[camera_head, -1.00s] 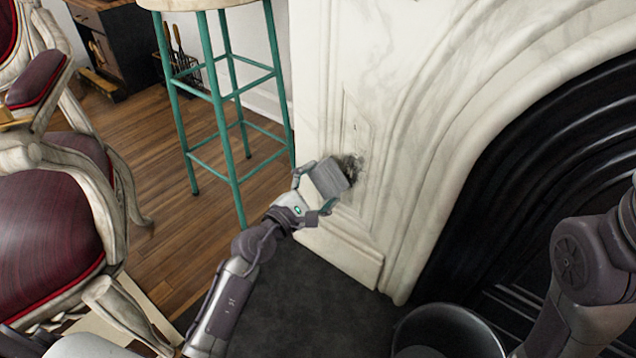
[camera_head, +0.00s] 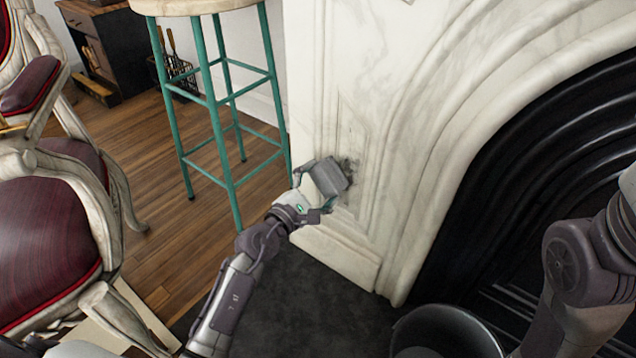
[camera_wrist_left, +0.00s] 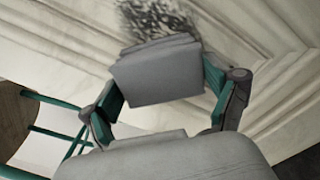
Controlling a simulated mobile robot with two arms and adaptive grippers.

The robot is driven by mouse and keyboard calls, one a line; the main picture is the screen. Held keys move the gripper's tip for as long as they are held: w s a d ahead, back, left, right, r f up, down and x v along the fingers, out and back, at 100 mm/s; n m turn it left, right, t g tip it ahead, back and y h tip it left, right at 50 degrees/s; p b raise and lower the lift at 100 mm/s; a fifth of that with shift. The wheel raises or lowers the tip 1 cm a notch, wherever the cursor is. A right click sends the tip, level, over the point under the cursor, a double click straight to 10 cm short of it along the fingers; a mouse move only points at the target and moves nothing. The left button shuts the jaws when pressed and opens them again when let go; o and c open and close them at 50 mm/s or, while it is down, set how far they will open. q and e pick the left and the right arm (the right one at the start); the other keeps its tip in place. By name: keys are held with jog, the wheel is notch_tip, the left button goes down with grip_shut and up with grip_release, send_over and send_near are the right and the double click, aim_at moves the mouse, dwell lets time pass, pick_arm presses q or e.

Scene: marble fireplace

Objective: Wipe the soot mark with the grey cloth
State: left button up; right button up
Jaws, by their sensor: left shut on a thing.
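The grey cloth (camera_head: 328,177) is a folded pad held in my left gripper (camera_head: 317,192), which is shut on it. The cloth also shows in the left wrist view (camera_wrist_left: 158,75) between the two fingers of the gripper (camera_wrist_left: 165,105). The dark soot mark (camera_head: 352,170) is on the white marble of the fireplace surround, just right of the cloth. In the left wrist view the soot mark (camera_wrist_left: 155,18) shows beyond the cloth's far edge. The cloth overlaps part of it in view; I cannot tell if it touches the marble. My right arm enters at right; its gripper is not in view.
A teal-legged stool (camera_head: 222,110) stands left of the marble surround (camera_head: 400,100). A red upholstered chair (camera_head: 45,235) is at far left. The black arched firebox (camera_head: 530,170) is at right. A dark metal bucket (camera_head: 450,322) stands at the bottom. Dark floor (camera_head: 300,300) is clear below the gripper.

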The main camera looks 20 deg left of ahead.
pick_arm(q)
jog(key=shift+w+d, duration=0.1)
jog(key=shift+w, duration=0.15)
